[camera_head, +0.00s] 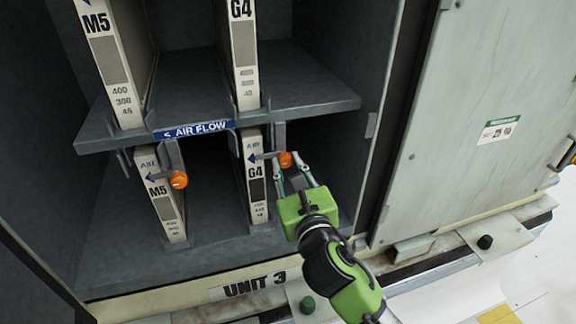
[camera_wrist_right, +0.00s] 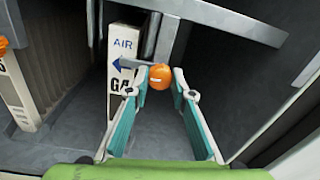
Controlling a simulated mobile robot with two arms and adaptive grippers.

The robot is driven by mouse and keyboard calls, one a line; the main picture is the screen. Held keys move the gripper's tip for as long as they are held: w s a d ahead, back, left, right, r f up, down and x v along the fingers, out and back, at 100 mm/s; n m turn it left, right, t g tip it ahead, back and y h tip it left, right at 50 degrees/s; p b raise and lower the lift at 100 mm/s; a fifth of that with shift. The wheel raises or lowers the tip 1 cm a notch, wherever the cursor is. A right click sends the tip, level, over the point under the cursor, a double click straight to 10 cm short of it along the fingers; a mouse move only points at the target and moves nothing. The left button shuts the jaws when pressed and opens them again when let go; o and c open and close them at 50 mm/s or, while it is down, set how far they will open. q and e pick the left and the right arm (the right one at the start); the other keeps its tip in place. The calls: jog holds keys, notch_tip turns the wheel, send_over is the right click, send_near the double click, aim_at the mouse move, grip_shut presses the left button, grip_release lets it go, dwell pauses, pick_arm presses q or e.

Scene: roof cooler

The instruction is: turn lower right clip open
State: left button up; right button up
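The lower right clip has an orange knob (camera_head: 285,160) under a grey bracket that hangs from the shelf. Its grey arm points left, level, across the front of the lower G4 filter (camera_head: 256,178). My right gripper (camera_head: 289,174) is in front of the knob, fingers pointing into the cabinet. In the right wrist view the two fingers (camera_wrist_right: 161,94) are spread. The knob (camera_wrist_right: 160,77) shows between and just beyond their tips; I cannot tell if they touch it. My left gripper is not in view.
The lower M5 filter (camera_head: 167,207) stands to the left, with its own orange-knobbed clip (camera_head: 179,180). A shelf (camera_head: 305,90) with upper filters runs above. A cabinet door (camera_head: 470,120) stands at the right. The cabinet floor around the lower filters is bare.

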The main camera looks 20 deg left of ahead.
jog(key=shift+m, duration=0.3)
jog(key=shift+r+m+p, duration=0.1)
jog(key=shift+m+p, duration=0.85)
jog(key=shift+m, duration=0.25)
jog(key=m+p, duration=0.1)
jog(key=m, duration=0.3)
jog(key=shift+m+p, duration=0.3)
jog(key=shift+p, duration=0.05)
jog(key=m+p, duration=0.1)
jog(key=m, duration=0.4)
jog(key=shift+d, duration=0.1)
jog(key=shift+m+g+p, duration=0.3)
jog(key=shift+m+p, duration=0.1)
jog(key=shift+m, duration=1.9)
jog(key=o, duration=1.1)
jog(key=shift+w, duration=0.1)
